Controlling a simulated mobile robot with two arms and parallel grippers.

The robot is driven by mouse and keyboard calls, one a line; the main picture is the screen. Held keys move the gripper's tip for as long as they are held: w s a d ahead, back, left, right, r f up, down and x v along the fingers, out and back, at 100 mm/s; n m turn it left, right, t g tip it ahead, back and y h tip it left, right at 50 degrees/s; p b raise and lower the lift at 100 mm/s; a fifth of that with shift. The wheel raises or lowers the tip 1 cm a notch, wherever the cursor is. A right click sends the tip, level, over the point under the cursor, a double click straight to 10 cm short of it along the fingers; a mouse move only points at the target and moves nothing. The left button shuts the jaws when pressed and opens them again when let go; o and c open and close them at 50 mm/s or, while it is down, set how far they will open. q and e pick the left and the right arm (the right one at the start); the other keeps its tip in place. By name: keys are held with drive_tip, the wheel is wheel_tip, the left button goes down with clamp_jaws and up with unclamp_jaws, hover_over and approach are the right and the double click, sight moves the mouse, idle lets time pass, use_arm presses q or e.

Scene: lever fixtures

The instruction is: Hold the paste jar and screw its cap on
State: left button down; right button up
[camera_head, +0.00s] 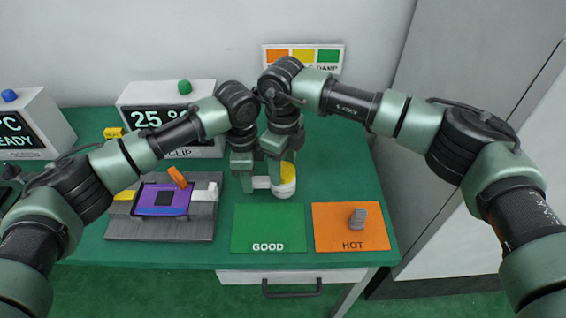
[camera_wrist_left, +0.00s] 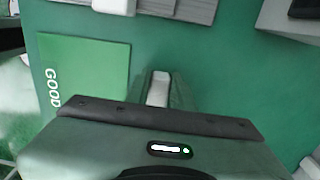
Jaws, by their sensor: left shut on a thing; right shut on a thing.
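The paste jar (camera_head: 284,190) is white and stands on the green tabletop behind the green GOOD mat. A yellow part, seemingly its cap (camera_head: 289,172), shows at its top; the grippers partly hide it, so I cannot tell how it is seated. My left gripper (camera_head: 262,184) is low at the jar's left side, shut on the jar. My right gripper (camera_head: 283,160) is above it, pointing down, shut on the cap. The two wrists are close together. In the left wrist view a small white piece (camera_wrist_left: 159,88) shows past my gripper body; the jaws' contact is hidden there.
A grey fixture (camera_head: 160,227) with a purple board and orange lever is at the left. The GOOD mat (camera_head: 269,225) and an orange HOT mat (camera_head: 335,237) with a grey block (camera_head: 358,218) lie in front. A 25-degree display box (camera_head: 140,98) stands behind.

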sight(283, 170)
drive_tip(key=o, duration=1.4)
drive_tip(key=shift+f, duration=0.1)
wheel_tip(283, 170, up, 12)
drive_tip(key=shift+r, duration=0.1)
drive_tip(key=shift+o, duration=0.2)
